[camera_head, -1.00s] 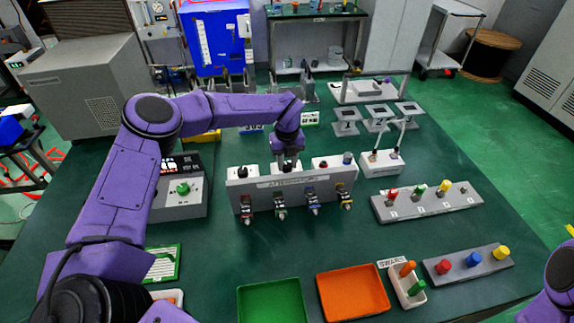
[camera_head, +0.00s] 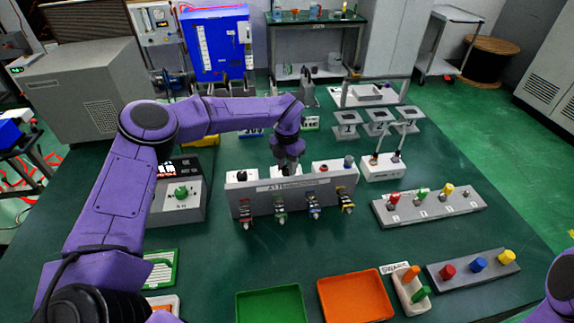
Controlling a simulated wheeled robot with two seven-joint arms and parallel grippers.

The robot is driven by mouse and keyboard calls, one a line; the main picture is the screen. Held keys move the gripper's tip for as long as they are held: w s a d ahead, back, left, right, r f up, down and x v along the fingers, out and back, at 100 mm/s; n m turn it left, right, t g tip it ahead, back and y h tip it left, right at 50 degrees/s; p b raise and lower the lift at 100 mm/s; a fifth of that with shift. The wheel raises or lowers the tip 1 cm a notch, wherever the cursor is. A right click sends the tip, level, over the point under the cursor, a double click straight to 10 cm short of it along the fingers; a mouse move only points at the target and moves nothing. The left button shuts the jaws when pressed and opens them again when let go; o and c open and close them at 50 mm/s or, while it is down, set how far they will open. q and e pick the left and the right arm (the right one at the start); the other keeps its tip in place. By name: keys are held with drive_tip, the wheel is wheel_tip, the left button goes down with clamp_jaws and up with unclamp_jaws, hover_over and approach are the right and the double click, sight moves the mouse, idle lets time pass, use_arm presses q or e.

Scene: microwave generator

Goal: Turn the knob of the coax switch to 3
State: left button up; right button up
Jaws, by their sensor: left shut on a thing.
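My left gripper (camera_head: 287,167) points down behind the grey panel labelled as attenuators (camera_head: 292,199). It is shut on the knob of the middle white box (camera_head: 272,172), taken to be the coax switch. The gripper hides the knob and most of the box's top, so the knob's pointer and numbers cannot be read. My right gripper is out of view; only a piece of my right arm shows at the lower right edge.
White boxes with a black knob (camera_head: 241,176) and a red knob (camera_head: 323,167) flank the gripper. Colored connectors hang on the panel's front. A grey instrument with a green knob (camera_head: 181,191) stands left. Green (camera_head: 270,304) and orange (camera_head: 354,297) trays lie in front.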

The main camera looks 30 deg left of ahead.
sight(287, 168)
use_arm(q)
drive_tip(key=shift+s+f+m, duration=0.1)
drive_tip(key=shift+f+m, duration=0.05)
drive_tip(key=shift+m, duration=0.65)
drive_tip(key=shift+s+f+m, duration=0.1)
drive_tip(key=shift+f+m, duration=0.05)
drive_tip(key=shift+m, duration=0.65)
drive_tip(key=o, duration=1)
drive_tip(key=shift+w, duration=0.1)
drive_tip(key=shift+o, duration=0.2)
drive_tip(key=shift+w+r, duration=0.1)
wheel_tip(287, 168, up, 10)
drive_tip(key=b, duration=0.1)
drive_tip(key=shift+r+b, duration=0.2)
drive_tip(key=shift+b, duration=0.1)
